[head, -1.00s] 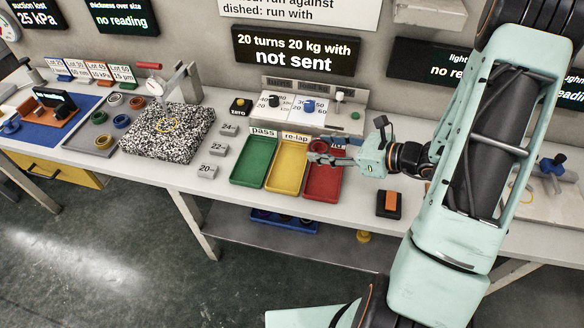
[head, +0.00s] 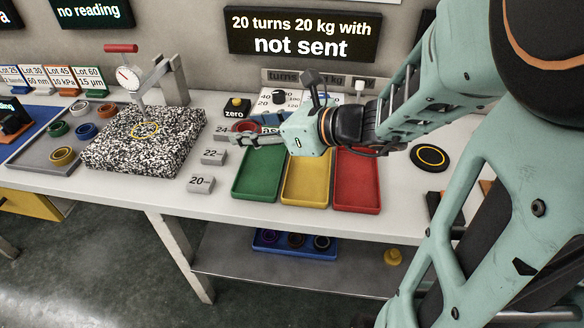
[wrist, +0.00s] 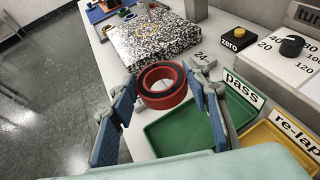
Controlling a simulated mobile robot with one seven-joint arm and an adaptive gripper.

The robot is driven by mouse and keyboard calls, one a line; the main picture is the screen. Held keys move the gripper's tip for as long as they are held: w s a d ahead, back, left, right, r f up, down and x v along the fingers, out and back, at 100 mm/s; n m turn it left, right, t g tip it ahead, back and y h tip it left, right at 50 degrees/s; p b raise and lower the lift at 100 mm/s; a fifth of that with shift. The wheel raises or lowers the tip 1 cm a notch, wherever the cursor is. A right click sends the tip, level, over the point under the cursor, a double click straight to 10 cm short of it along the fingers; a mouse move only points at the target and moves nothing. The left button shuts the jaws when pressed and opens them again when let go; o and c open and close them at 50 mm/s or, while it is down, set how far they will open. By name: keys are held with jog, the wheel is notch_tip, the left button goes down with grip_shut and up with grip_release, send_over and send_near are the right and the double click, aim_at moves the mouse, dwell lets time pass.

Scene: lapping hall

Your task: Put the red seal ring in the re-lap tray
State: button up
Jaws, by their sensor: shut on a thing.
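The red seal ring (wrist: 163,88) is between the two blue-padded fingers of my gripper (wrist: 165,105) in the wrist view. In the head view the ring (head: 245,127) shows at the fingertips of my gripper (head: 243,136), above the bench just behind the green tray. My gripper is shut on the ring. The re-lap tray (head: 305,190) is yellow and looks empty, to the right of the gripper. In the head view my gripper hides the tray labels.
The green pass tray (head: 258,186) stands left of the re-lap tray and a red tray (head: 357,185) right of it. Both look empty. A speckled block (head: 140,140) with a dial gauge stands left. Small number blocks (head: 213,157) sit between block and trays.

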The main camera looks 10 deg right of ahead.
jog(key=b, duration=0.3)
send_over(314, 176)
jog(key=a, duration=0.2)
jog(key=f, duration=0.8)
jog(key=shift+d+f, duration=0.2)
jog(key=shift+d, duration=0.05)
jog(key=shift+d+f+b, duration=0.35)
jog(key=shift+d+f, duration=0.15)
jog(key=shift+f, duration=0.15)
jog(key=shift+d+f+b, duration=0.15)
jog(key=shift+f+b, duration=0.25)
jog(key=shift+f, duration=0.45)
jog(key=shift+d+f+b, duration=0.1)
jog(key=shift+f+b, duration=0.25)
jog(key=shift+f, duration=0.5)
jog(key=shift+f, duration=0.1)
jog(key=shift+f, duration=0.15)
jog(key=o, duration=1.2)
